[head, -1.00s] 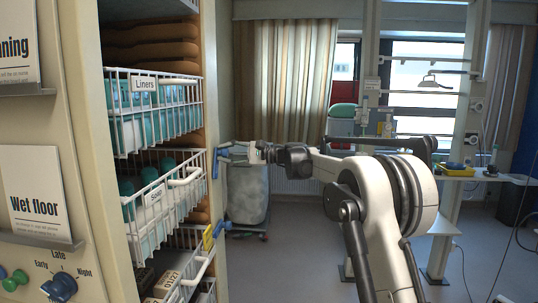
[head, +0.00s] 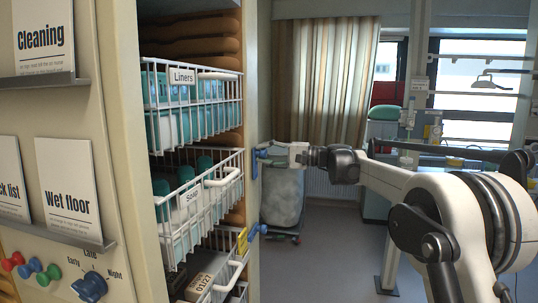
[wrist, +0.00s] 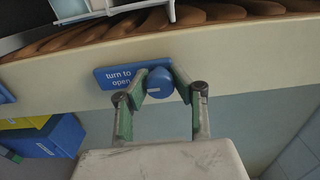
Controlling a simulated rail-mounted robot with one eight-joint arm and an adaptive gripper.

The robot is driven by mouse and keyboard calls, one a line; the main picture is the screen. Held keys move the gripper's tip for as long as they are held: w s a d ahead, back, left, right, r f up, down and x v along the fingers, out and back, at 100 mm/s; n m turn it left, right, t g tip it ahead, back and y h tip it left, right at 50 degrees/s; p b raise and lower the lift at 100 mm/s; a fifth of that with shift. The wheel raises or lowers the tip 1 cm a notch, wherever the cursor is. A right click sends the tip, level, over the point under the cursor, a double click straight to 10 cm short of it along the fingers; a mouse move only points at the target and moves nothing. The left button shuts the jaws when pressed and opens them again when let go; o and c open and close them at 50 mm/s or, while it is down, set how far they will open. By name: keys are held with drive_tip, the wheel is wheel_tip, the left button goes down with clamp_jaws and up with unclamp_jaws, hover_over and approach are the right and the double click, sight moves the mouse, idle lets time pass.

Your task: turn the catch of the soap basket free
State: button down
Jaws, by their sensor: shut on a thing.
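The soap basket (head: 203,200) is a white wire basket labelled "Soap", the middle one in the rack, holding teal-capped bottles. A blue catch (head: 257,166) sits on the rack's edge post, level with the basket's top. In the wrist view the catch is a blue plate (wrist: 117,76) reading "turn to open" with a round blue knob (wrist: 160,82). My gripper (head: 268,153) is at this catch. In the wrist view my gripper's (wrist: 158,80) green-padded fingers stand on either side of the knob and are shut on it. The plate's right part is partly hidden by them.
The liners basket (head: 192,108) is above and another wire basket (head: 226,272) below. A second blue catch (head: 257,231) sits lower on the post. A grey wheeled bin (head: 284,198) stands behind. Open floor (head: 340,262) lies right of the rack.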

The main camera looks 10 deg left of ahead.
drive_tip(key=c, duration=1.4)
unclamp_jaws()
drive_tip(key=shift+o, duration=0.2)
drive_tip(key=shift+d, duration=0.1)
drive_tip(key=d, duration=1.2)
drive_tip(key=shift+s, duration=0.45)
drive_tip(key=s+d+f+t+h+b, duration=0.1)
drive_tip(key=s+d+f+h, duration=0.2)
drive_tip(key=s, duration=0.5)
drive_tip(key=s+d+f+t+h+b, duration=0.1)
drive_tip(key=s+d+f+h, duration=0.15)
drive_tip(key=s, duration=0.45)
drive_tip(key=s+d+f+t+h, duration=0.1)
drive_tip(key=s+d+f+h, duration=0.25)
drive_tip(key=s, duration=0.45)
drive_tip(key=s+d+f+t+h+b, duration=0.1)
drive_tip(key=s+d+f+h, duration=0.2)
drive_tip(key=s+d+f, duration=0.2)
drive_tip(key=s+d+f+t+h, duration=0.1)
drive_tip(key=s+d+f+h, duration=0.2)
drive_tip(key=s+d+f, duration=0.3)
drive_tip(key=s+d+f+t+h+b, duration=0.1)
drive_tip(key=s+d+f+h, duration=0.2)
drive_tip(key=s, duration=1.1)
wheel_tip(320, 180, down, 4)
drive_tip(key=d, duration=0.2)
drive_tip(key=shift+d+n+b, duration=0.3)
drive_tip(key=shift+d+b, duration=0.05)
drive_tip(key=shift+d, duration=0.05)
